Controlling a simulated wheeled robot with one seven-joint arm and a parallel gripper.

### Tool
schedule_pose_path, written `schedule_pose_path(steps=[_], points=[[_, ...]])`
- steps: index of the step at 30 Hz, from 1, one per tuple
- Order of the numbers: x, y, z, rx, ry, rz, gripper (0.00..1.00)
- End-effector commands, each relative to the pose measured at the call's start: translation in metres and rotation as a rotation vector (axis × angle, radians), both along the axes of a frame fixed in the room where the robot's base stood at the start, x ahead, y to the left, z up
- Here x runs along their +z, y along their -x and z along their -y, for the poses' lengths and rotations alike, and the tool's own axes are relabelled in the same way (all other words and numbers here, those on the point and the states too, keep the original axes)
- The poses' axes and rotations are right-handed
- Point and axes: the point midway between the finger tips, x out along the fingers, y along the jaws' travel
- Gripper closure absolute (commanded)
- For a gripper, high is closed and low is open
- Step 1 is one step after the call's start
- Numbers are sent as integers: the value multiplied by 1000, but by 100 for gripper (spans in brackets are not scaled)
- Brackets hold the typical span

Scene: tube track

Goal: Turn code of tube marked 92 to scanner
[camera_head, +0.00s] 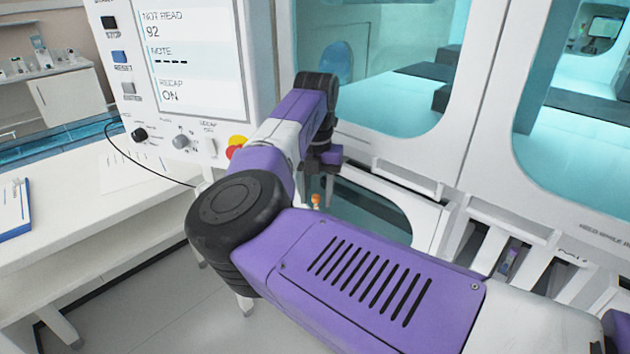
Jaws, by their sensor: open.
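My gripper (318,188) is seen small and partly behind my own arm, at the front of the machine. It points down and its jaws are open. A small orange cap (315,200) shows just below the fingers, seemingly the top of a tube; its body, number and code cannot be made out. The machine's screen (194,55) reads "NOT READ 92", "NOTE" with dashes, and "RECAP ON". I cannot pick out the scanner.
The control panel has buttons, knobs (181,142) and a red and yellow button (236,146). A machine window (375,205) lies behind the gripper. A small tube-like thing (510,262) sits in a slot at the right. A white bench (90,215) stands left.

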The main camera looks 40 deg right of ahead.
Motion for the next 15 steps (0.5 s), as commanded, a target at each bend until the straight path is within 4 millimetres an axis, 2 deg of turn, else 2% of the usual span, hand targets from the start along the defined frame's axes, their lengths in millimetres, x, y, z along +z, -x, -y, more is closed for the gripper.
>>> schedule_pose_path(steps=[7,15], points=[[-30,0,0,0,1,-1,56],[-40,0,0,-1,0,1,56]])
